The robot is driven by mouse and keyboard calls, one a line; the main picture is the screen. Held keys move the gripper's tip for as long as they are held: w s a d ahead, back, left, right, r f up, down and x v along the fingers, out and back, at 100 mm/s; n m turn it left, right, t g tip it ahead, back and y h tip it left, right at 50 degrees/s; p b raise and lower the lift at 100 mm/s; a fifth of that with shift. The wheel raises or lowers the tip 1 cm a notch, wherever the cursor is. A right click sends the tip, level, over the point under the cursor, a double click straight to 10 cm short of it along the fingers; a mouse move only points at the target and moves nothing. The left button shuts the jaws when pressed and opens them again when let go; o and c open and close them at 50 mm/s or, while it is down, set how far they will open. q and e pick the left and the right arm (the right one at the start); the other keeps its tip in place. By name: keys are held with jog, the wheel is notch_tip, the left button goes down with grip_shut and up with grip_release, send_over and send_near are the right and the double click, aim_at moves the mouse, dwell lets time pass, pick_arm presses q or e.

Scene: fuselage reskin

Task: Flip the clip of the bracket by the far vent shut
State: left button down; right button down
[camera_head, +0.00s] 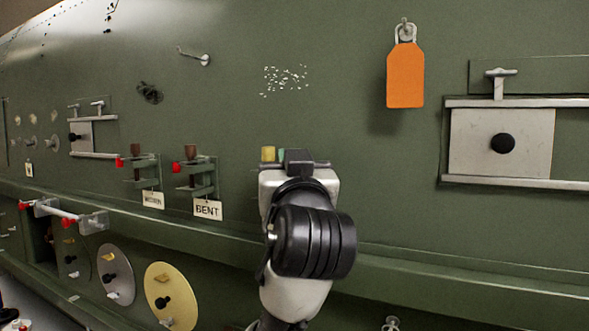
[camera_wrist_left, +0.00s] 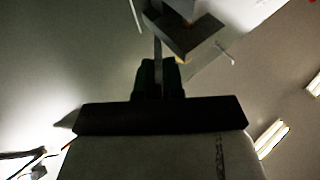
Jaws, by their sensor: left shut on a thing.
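A small bracket with a red-tipped part (camera_head: 120,162) is mounted by the far, left-hand vent (camera_head: 95,135). A second bracket (camera_head: 196,177) with a red tip stands right of it, above a "BENT" tag (camera_head: 208,209). My left gripper (camera_head: 298,160) is right of both, in front of another fitting with a yellow top (camera_head: 268,153), mostly hidden. In the left wrist view my dark fingers (camera_wrist_left: 160,80) are shut on a thin strip. It runs up to an angular bracket-like part (camera_wrist_left: 185,35). Whether this strip is a clip cannot be told. My right gripper is not in view.
A nearer vent (camera_head: 500,140) with rails and a black knob is at right. An orange tag (camera_head: 405,75) hangs left of it. A long ledge (camera_head: 420,265) runs below. Round covers (camera_head: 170,296) sit under the ledge at left. The upper middle skin is mostly clear.

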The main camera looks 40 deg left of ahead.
pick_arm(q)
jog(key=c, duration=1.3)
grip_release()
jog(key=shift+o, duration=0.3)
jog(key=shift+s+d, duration=0.1)
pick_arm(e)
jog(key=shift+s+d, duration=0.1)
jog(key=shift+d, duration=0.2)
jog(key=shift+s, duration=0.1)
